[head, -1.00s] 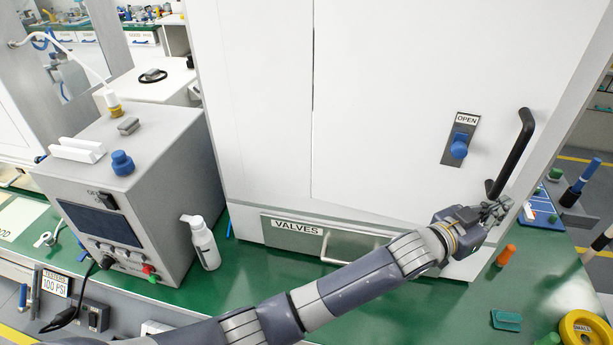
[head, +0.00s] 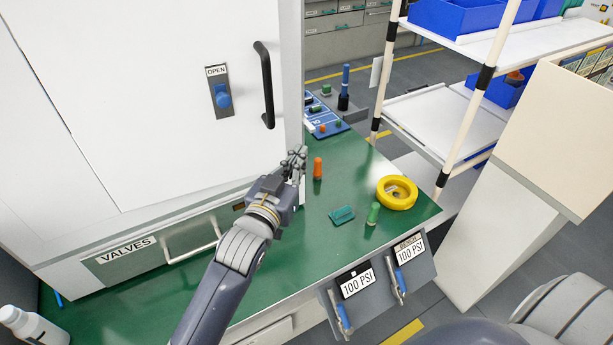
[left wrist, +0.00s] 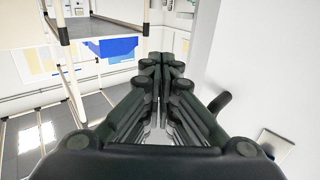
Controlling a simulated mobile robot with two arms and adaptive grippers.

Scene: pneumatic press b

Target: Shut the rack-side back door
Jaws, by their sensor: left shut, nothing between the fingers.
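A white cabinet front with a black bar handle (head: 266,85) fills the left of the head view. I cannot tell whether a rack-side back door shows; the cabinet's back is hidden. My left gripper (head: 297,160) is shut and empty, below the handle near the cabinet's lower right corner and apart from the handle. In the left wrist view its closed fingers (left wrist: 165,75) point ahead, with the handle (left wrist: 220,101) and white panel to their right. My right gripper is not in view.
A white shelf rack (head: 440,115) with blue bins (head: 455,15) stands right of the green bench (head: 290,235). An orange plug (head: 317,168), yellow ring (head: 411,195) and green pieces (head: 342,215) lie near the gripper. A pale block (head: 565,130) stands at the right.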

